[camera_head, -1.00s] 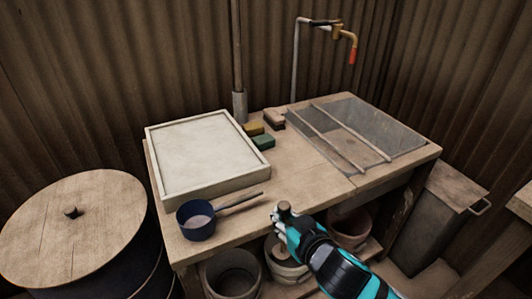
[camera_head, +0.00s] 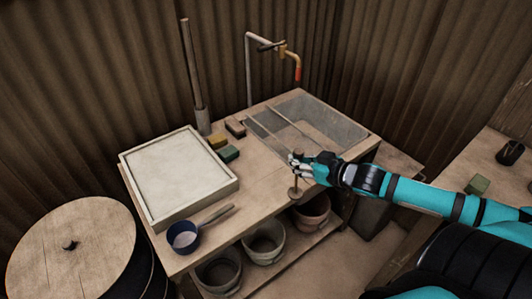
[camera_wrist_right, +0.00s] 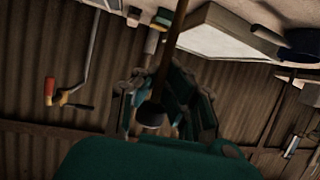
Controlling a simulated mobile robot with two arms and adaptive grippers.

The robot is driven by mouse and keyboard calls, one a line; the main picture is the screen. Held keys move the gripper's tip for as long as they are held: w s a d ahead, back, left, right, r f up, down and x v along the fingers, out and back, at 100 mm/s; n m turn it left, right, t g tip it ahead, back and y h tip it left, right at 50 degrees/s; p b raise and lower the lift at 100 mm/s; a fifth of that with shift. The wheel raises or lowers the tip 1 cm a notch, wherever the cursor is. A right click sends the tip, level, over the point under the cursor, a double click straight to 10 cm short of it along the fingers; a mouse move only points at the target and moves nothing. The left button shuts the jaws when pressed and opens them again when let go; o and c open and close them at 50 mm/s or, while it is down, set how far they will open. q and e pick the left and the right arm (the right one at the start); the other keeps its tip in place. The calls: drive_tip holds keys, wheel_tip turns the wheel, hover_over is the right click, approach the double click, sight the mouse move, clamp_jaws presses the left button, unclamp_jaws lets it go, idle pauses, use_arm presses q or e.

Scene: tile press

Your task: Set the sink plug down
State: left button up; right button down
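The sink plug (camera_head: 295,191) looks like a brown stem with a wider, disc-like lower end. My right gripper (camera_head: 301,167) is closed around its upper part, and the plug hangs roughly upright at the front edge of the workbench. I cannot tell whether its lower end touches the bench. In the right wrist view the stem (camera_wrist_right: 173,45) runs up from between the fingers of the right gripper (camera_wrist_right: 165,100), and a dark rounded end shows there. The sink basin (camera_head: 335,122), with two rails across it, lies just behind the gripper. My left gripper is not in view.
A pale framed tray (camera_head: 184,213), a blue pan (camera_head: 184,238) and small green and yellow blocks (camera_head: 228,154) occupy the left of the bench (camera_head: 258,193). A tap (camera_head: 297,70) stands behind the basin. Buckets (camera_head: 265,243) sit below. The bench middle is clear.

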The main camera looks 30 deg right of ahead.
drive_tip(key=d+p+x, duration=0.1)
drive_tip(key=x, duration=1.1)
drive_tip(key=shift+w, duration=0.45)
drive_tip(key=shift+d, duration=0.1)
drive_tip(key=c, duration=1.5)
unclamp_jaws()
drive_tip(key=shift+f, duration=0.1)
